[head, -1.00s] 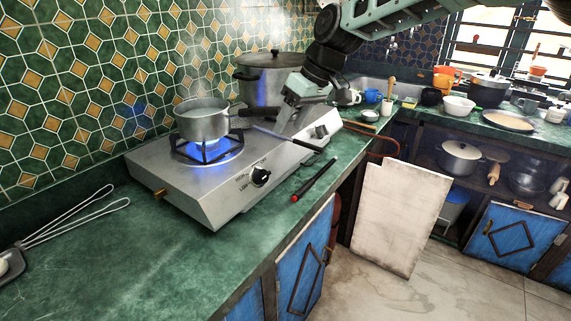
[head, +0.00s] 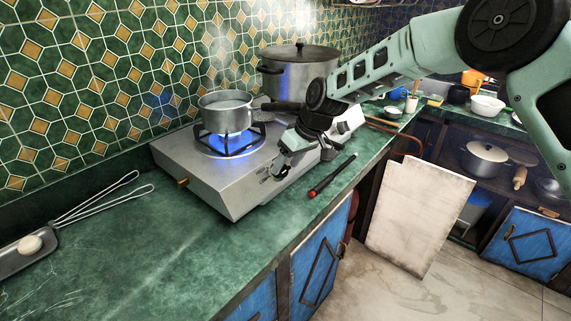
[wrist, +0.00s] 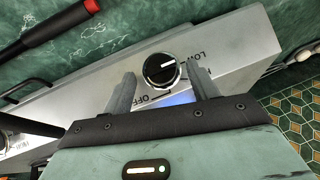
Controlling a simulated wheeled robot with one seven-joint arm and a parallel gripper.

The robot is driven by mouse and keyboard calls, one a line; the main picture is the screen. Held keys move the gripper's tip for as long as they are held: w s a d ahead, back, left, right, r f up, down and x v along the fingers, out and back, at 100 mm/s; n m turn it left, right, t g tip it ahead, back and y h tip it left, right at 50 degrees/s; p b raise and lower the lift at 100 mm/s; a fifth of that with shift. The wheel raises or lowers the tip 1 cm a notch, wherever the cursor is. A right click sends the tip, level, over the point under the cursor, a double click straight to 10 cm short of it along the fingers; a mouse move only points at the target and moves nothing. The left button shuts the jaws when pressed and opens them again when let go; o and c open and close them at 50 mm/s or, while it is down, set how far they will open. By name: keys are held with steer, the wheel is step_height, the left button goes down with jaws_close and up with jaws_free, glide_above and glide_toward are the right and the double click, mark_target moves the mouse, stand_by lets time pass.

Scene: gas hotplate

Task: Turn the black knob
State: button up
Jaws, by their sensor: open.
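The black knob (wrist: 161,70) is round with a silver rim and a white pointer line. It sits on the front panel of the silver gas hotplate (head: 215,180), with the printed words OFF and LOW beside it. In the wrist view the pointer lies nearly level across the picture. My gripper (wrist: 162,78) is open, with one finger on each side of the knob near its edges. Whether the fingers touch it I cannot tell. In the head view my gripper (head: 283,162) is at the front panel and mostly hides the knob.
A steaming small pot (head: 226,115) stands over a blue flame on the left burner, its handle reaching towards my arm. A large lidded pot (head: 298,75) stands behind. A black-and-red stick (head: 332,176) lies on the green counter (head: 150,240). A second knob (wrist: 8,140) shows at left.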

steer(key=shift+x, duration=0.85)
steer(key=c, duration=0.9)
steer(key=shift+c, duration=0.2)
steer(key=shift+d, duration=0.1)
steer(key=m+y, duration=0.1)
steer(key=m+g+y+b, duration=0.1)
steer(key=m, duration=0.1)
steer(key=shift+w+d+f, duration=0.2)
steer(key=shift+d+m+g+y+b, duration=0.1)
steer(key=shift+m+g+y+b, duration=0.65)
steer(key=shift+m+y, duration=0.85)
steer(key=shift+m, duration=0.3)
steer(key=o, duration=0.9)
steer(key=shift+o, duration=0.2)
